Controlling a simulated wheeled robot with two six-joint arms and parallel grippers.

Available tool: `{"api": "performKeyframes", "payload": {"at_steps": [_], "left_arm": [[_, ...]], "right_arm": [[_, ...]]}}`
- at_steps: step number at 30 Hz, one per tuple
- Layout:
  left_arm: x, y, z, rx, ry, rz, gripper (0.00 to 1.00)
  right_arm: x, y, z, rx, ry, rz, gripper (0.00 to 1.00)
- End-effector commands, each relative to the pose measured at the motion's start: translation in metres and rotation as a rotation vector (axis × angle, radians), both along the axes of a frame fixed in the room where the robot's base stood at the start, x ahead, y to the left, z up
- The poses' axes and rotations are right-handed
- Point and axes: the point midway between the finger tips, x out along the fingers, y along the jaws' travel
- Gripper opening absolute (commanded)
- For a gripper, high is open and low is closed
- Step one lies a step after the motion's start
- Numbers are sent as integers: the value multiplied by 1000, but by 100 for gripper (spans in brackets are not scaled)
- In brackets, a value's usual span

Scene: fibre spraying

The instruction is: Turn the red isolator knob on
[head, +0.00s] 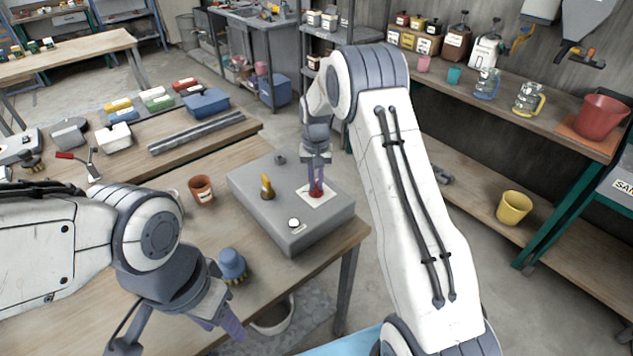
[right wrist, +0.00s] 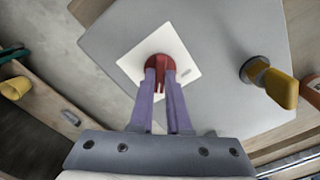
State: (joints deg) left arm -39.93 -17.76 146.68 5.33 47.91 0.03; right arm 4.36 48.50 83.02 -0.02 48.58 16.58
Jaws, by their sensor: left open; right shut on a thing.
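The red isolator knob (right wrist: 160,68) sits on a white square plate (right wrist: 131,63) on the grey control box (head: 254,204). It also shows in the head view (head: 317,190), partly hidden by my fingers. My right gripper (right wrist: 160,85) points down at the box, its purple fingers shut on the red knob's grip. A yellow-handled knob (head: 267,186) and a white-topped button (head: 294,224) are on the same box. My left gripper (head: 222,318) is open and empty, low over the table's front edge, away from the box.
A grey bar (head: 197,132) lies behind. A shelf (head: 560,130) at the right holds jugs and a red bucket (head: 600,117). A bucket stands below the table's front edge.

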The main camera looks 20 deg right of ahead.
Motion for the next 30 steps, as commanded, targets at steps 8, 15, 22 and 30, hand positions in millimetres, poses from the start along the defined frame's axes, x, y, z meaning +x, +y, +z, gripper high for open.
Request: {"api": "performKeyframes", "payload": {"at_steps": [8,15,22,30], "left_arm": [[0,0,0,0,0,0,50],[0,0,0,0,0,0,50],[0,0,-4,0,0,0,50],[0,0,-16,0,0,-1,50]], "right_arm": [[3,0,3,0,-9,-2,34],[1,0,1,0,-4,-1,45],[2,0,10,0,-6,0,45],[3,0,60,-1,-10,0,45]]}}
